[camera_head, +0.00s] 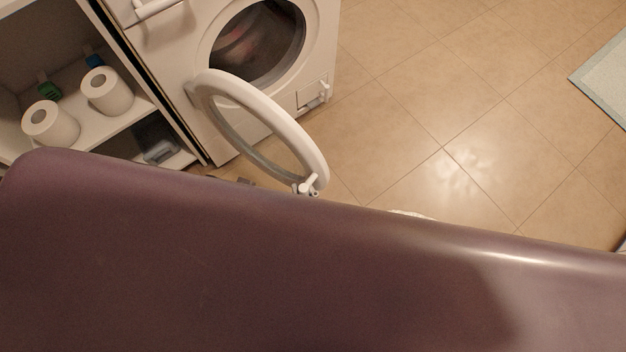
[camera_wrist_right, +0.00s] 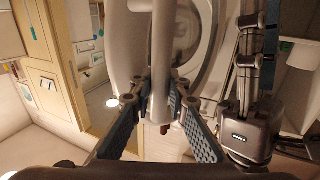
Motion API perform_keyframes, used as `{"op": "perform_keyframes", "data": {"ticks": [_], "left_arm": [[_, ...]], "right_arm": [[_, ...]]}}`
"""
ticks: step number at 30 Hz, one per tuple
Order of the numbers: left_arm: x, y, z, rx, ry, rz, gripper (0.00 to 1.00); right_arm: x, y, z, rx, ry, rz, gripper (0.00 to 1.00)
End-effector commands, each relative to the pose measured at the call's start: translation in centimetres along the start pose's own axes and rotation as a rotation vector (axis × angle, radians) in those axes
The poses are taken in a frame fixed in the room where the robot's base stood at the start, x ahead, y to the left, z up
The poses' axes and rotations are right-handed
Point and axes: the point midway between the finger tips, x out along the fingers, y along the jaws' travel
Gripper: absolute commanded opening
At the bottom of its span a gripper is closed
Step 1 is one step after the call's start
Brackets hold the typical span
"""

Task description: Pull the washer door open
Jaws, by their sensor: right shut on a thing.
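The white washer (camera_head: 176,52) stands at the upper left in the head view, its round drum opening uncovered. Its ring-shaped door (camera_head: 286,125) is swung out wide from the front, towards me. My right gripper (camera_head: 309,187) is at the door's near edge, mostly hidden below it. In the right wrist view, the gripper's fingers (camera_wrist_right: 161,103) are shut on the door's rim (camera_wrist_right: 162,65), one on each side. My left gripper (camera_wrist_right: 258,75) appears at the right of that view, apart from the door; its opening is unclear. It does not show in the head view.
An open shelf (camera_head: 92,115) with paper rolls (camera_head: 107,91) stands left of the washer. The tiled floor (camera_head: 420,110) to the right is clear up to a pale mat (camera_head: 606,78). A large dark purple surface fills the head view's lower half and hides what lies below.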

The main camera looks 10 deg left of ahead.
Motion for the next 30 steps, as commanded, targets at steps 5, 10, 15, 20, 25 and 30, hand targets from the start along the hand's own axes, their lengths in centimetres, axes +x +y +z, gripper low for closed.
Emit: {"op": "perform_keyframes", "data": {"ticks": [5, 10, 15, 20, 25, 30], "left_arm": [[0.1, 0.0, 0.1, 0.000, -0.001, 0.000, 0.40], [0.1, 0.0, 0.1, 0.000, -0.001, 0.001, 0.40], [0.1, 0.1, 0.1, 0.000, -0.001, 0.001, 0.40], [0.1, 0.1, 0.1, 0.000, -0.001, 0.001, 0.40], [0.0, -0.1, 0.0, -0.001, -0.001, 0.000, 0.40], [0.0, 0.0, 0.0, 0.000, -0.001, 0.000, 0.40]], "right_arm": [[-0.2, -0.1, 0.2, -0.003, -0.003, -0.001, 0.00], [-0.2, -0.1, 0.2, -0.003, -0.004, -0.001, 0.00], [-0.2, -0.1, 0.2, -0.002, -0.004, -0.002, 0.24], [-0.1, -0.2, 0.1, -0.001, -0.003, -0.002, 0.24], [-0.5, -0.2, 0.1, -0.001, -0.003, -0.003, 0.24], [-3.1, -0.2, 0.2, 0.000, -0.007, -0.004, 0.24]]}}
